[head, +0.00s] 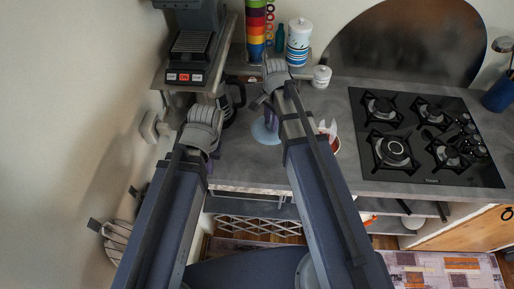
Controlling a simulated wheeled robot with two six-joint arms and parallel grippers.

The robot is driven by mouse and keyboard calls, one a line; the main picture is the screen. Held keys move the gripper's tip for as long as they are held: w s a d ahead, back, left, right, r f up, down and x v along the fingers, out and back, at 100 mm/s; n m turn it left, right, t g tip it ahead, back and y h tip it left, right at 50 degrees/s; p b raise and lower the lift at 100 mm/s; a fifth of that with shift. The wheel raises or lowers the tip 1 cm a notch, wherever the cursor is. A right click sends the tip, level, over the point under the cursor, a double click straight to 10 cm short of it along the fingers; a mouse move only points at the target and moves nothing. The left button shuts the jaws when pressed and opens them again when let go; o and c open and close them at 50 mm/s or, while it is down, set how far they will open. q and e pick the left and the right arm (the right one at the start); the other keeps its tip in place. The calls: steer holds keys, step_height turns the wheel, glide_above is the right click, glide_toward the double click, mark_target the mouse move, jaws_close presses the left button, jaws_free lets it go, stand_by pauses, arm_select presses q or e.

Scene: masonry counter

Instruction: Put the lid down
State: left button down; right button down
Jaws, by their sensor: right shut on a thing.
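A pale blue round disc (264,132), which looks like the lid, shows at the counter beside my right forearm. My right gripper (272,117) shows only as a purple finger part at this disc, and is shut on it. The arm hides the disc's right side, and I cannot tell whether it touches the counter. My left gripper (210,164) is mostly hidden below its wrist at the counter's left end. Its fingers cannot be made out.
A reddish bowl (329,142) with something pale in it stands just right of my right forearm. A black gas hob (425,137) fills the right. A small white jar (321,77) stands behind. A coffee machine (190,50) and stacked coloured cups (256,25) stand at the back left.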

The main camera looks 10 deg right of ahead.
steer(key=shift+a+f, duration=0.1)
steer(key=shift+a, duration=0.05)
step_height(320, 180, down, 10)
steer(key=b, duration=1)
steer(key=shift+f, duration=0.1)
steer(key=c, duration=0.6)
jaws_free()
steer(key=shift+c, duration=0.2)
